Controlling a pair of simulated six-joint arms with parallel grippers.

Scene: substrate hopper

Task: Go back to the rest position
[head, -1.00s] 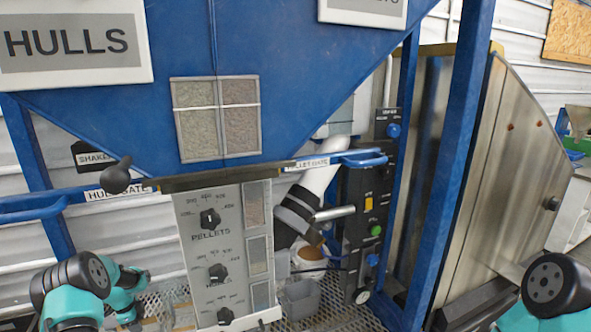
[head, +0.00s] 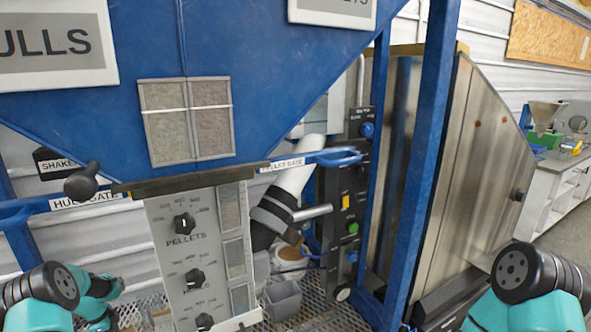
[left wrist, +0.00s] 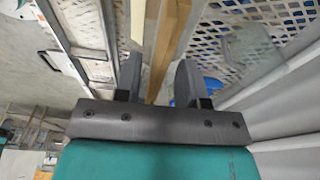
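My left gripper (left wrist: 158,82) shows in the left wrist view with its two dark fingers apart and nothing between them. Behind the fingers are a wooden strip and a white perforated surface. In the head view my left arm is at the lower left and its fingertips are not clear. My right arm is at the lower right of the head view, and its gripper is outside the frame. The blue hopper (head: 110,105) fills the upper left, above a grey dial panel (head: 195,260) marked PELLETS.
A blue pellet gate handle (head: 340,157) and a hull gate bar stick out below the hopper. A black control box (head: 345,200) with coloured buttons stands right of the panel. A grey bin (head: 283,300) sits on the mesh floor. A blue post (head: 418,170) stands before a metal chute.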

